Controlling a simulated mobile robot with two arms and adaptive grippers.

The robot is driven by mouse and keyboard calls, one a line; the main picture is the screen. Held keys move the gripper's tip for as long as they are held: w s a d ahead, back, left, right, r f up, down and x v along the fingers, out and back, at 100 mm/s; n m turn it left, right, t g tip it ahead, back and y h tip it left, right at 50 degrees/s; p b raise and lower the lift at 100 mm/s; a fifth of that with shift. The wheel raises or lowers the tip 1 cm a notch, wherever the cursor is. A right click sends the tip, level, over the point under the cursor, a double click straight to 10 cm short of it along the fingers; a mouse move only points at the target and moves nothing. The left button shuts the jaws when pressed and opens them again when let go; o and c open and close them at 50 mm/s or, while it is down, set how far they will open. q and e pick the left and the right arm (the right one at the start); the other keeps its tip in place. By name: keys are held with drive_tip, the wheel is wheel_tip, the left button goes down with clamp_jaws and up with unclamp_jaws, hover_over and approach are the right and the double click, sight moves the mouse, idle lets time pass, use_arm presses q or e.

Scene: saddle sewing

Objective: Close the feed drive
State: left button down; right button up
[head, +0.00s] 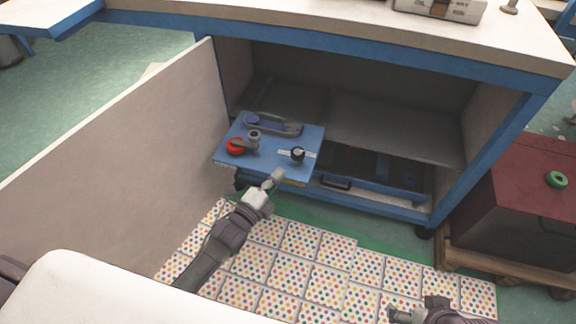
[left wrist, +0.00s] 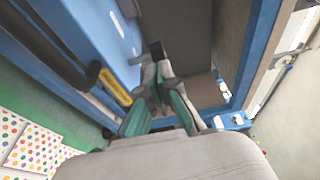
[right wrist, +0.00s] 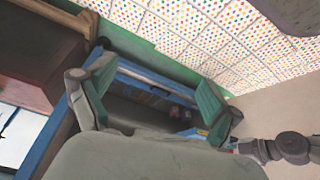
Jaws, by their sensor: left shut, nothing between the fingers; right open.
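The feed drive seems to be the blue tray (head: 225,158) that sticks out of the left bay of the cabinet. It carries a red knob (head: 236,146), a grey post, a black knob (head: 297,154) and a long blue-grey part (head: 272,124). My left gripper (head: 276,178) is shut and empty at the tray's front edge. I cannot tell whether it touches. The left wrist view shows its fingers (left wrist: 158,78) close to the blue front, beside a yellow label (left wrist: 115,87). My right gripper (right wrist: 155,100) is open and empty, low at the right in the head view (head: 412,312).
An open cabinet door (head: 120,160) stands to the left. A blue drawer with a black handle (head: 336,184) sits right of the tray. A dark red box (head: 510,190) on a wooden pallet stands at the right. The dotted floor mat (head: 310,270) is clear in front.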

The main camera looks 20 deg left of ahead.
sight(292, 157)
use_arm(q)
drive_tip(key=b+x, duration=0.1)
drive_tip(key=x, duration=0.3)
drive_tip(key=shift+w+f, duration=0.1)
drive_tip(key=shift+w, duration=0.15)
drive_tip(key=shift+w+d, duration=0.2)
drive_tip(key=shift+w, duration=0.2)
use_arm(e)
drive_tip(key=w+a+r+t+y, duration=0.1)
drive_tip(key=w+a+r+t, duration=0.1)
drive_tip(key=w+t, duration=0.2)
drive_tip(key=shift+w+a+r, duration=0.15)
drive_tip(key=shift+w+r, duration=0.15)
drive_tip(key=shift+w, duration=1.15)
use_arm(q)
drive_tip(key=shift+w, duration=0.15)
use_arm(e)
drive_tip(key=shift+w, duration=0.1)
